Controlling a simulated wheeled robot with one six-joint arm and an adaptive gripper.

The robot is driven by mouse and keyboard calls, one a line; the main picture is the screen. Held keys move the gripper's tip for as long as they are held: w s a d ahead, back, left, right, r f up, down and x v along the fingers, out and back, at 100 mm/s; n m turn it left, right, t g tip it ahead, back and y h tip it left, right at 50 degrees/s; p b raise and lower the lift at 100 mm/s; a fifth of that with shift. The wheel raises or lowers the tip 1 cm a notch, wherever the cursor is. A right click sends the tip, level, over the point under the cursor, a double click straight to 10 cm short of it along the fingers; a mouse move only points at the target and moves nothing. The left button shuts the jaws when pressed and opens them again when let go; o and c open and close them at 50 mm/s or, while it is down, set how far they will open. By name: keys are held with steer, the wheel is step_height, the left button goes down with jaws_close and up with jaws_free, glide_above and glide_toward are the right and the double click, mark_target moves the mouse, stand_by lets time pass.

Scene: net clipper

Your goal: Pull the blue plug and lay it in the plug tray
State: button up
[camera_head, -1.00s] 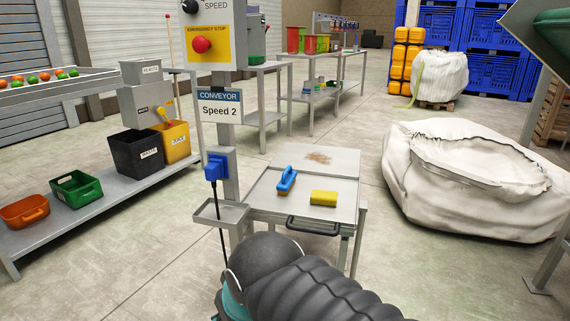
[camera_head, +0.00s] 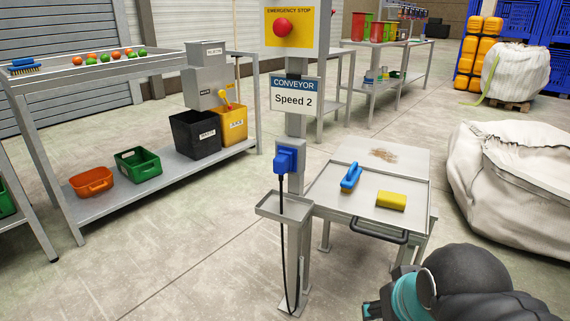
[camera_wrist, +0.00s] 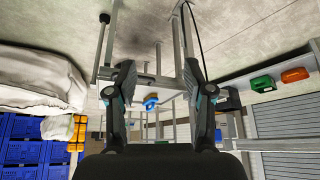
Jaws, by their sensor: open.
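The blue plug (camera_head: 285,160) sits in the socket on the grey post below the "Speed 2" sign in the head view. Its black cable (camera_head: 283,235) hangs down past the plug tray to the post's foot. The plug tray (camera_head: 262,210) is a small shallow grey tray on the post just below the plug, and it looks empty. My gripper (camera_wrist: 158,68) shows in the wrist view with its two fingers apart and nothing between them. It is outside the head view, where only my arm shows at the lower right. I cannot make out the plug in the wrist view.
A red emergency stop (camera_head: 283,28) is above. A bench with bins (camera_head: 195,134) stands left; a large white sack (camera_head: 505,180) stands right. The floor left of the post is clear.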

steer(key=o, duration=0.4)
steer(key=w+a+r+t+y, duration=0.1)
steer(key=w+a, duration=0.2)
steer(key=w, duration=0.1)
steer(key=w+a+r+n+t+y+b, duration=0.1)
steer(key=w+a+r, duration=0.1)
steer(key=w, duration=0.3)
steer(key=w+a+r+n+t+y+b, duration=0.1)
steer(key=w+a+r+t, duration=0.1)
steer(key=w+a, duration=0.1)
steer(key=shift+w+a, duration=0.35)
steer(key=shift+w, duration=0.35)
steer(key=w+a+r+m+t+b, duration=0.1)
steer(key=w+a+r+t, duration=0.25)
steer(key=w, duration=0.35)
steer(key=w+a+r+t+b, duration=0.1)
steer(key=w+a+r+t, duration=0.15)
steer(key=w+a, duration=0.3)
steer(key=m+h+b, duration=0.3)
steer(key=m+h, duration=0.3)
steer(key=h, duration=0.5)
glide_toward(278, 167)
steer(key=x, duration=0.3)
steer(key=shift+w+d+f+t, duration=0.15)
steer(key=shift+f+t, duration=0.1)
steer(key=shift+t, duration=0.15)
steer(key=x, duration=0.7)
steer(key=shift+x, duration=1.05)
steer(key=shift+f, duration=0.1)
